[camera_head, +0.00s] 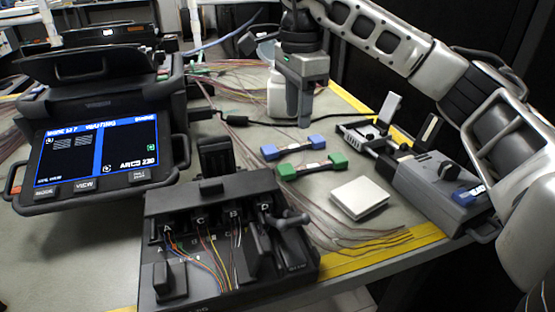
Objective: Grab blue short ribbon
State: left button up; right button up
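The blue short ribbon (293,147) lies on the table right of centre, a short bar with blue ends and a pale middle. A similar bar with green ends (311,166) lies just in front of it. My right gripper (303,118) points down behind the blue ribbon, apart from it and in front of a white bottle (275,95). Its fingers show nearly side-on, so I cannot tell whether they are open; I see nothing held in them. My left gripper is not in view.
A splicer with a lit screen (98,155) stands at left. A black fibre holder block (235,240) is at front centre. Loose fibres and a black cable cross the table.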

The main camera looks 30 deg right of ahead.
aim_at(294, 148)
jog(key=f, duration=0.2)
jog(key=f+b, duration=0.1)
jog(key=f, duration=0.3)
jog(key=shift+w+a+b, duration=0.1)
jog(key=shift+w+b, duration=0.15)
jog(key=shift+b, duration=0.15)
jog(key=shift+f, duration=0.15)
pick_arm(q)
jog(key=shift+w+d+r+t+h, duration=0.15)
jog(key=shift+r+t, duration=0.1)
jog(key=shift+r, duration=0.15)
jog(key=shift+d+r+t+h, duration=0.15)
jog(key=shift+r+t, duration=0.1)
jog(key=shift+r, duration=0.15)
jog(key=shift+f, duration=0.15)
pick_arm(e)
grip_shut()
